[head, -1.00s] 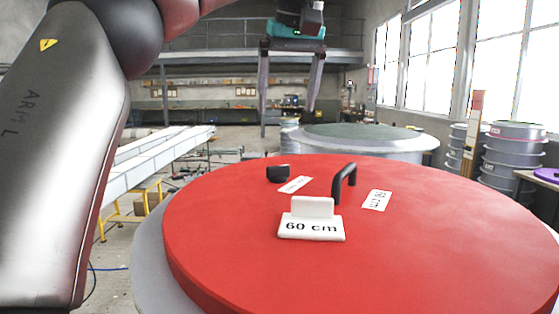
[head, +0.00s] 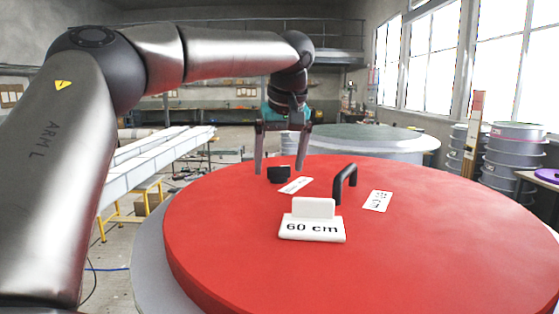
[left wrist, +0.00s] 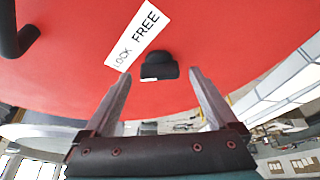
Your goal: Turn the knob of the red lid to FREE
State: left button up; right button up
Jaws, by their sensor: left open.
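The red lid (head: 400,245) lies flat on a large round grey mould. Near its far edge is a small black knob (head: 279,176), which also shows in the left wrist view (left wrist: 158,67) with a small white patch low on its side. A white label (head: 296,185) lies beside the knob; in the left wrist view (left wrist: 137,37) it reads LOCK and FREE. I cannot tell which word the knob points to. My left gripper (head: 279,169) is open, its fingers apart on either side of the knob, not visibly touching it. My right gripper is out of view.
A black arched handle (head: 345,182), a white 60 cm block (head: 312,228) and another white label (head: 377,200) are on the lid. Another round mould (head: 370,140) stands behind. White beams on yellow trestles (head: 155,160) are at the left, stacked drums (head: 510,155) at the right.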

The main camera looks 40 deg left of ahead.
pick_arm(q)
jog(key=c, duration=1.4)
jog(key=shift+o, duration=0.2)
jog(key=shift+m, duration=0.4)
jog(key=m+t+h, duration=0.1)
jog(key=m, duration=0.2)
jog(key=shift+s+m, duration=0.1)
jog(key=shift+m, duration=0.3)
jog(key=m+h, duration=0.1)
jog(key=m, duration=0.1)
jog(key=m+t+h, duration=0.1)
jog(key=m, duration=0.1)
jog(key=shift+a, duration=0.2)
jog(key=m+h, duration=0.1)
jog(key=m, duration=0.3)
jog(key=shift+a+m+h, duration=0.1)
jog(key=shift+m+h, duration=0.3)
jog(key=shift+m+g+h, duration=0.3)
jog(key=shift+m+h, duration=0.4)
jog(key=shift+m, duration=1.2)
jog(key=shift+a, duration=0.1)
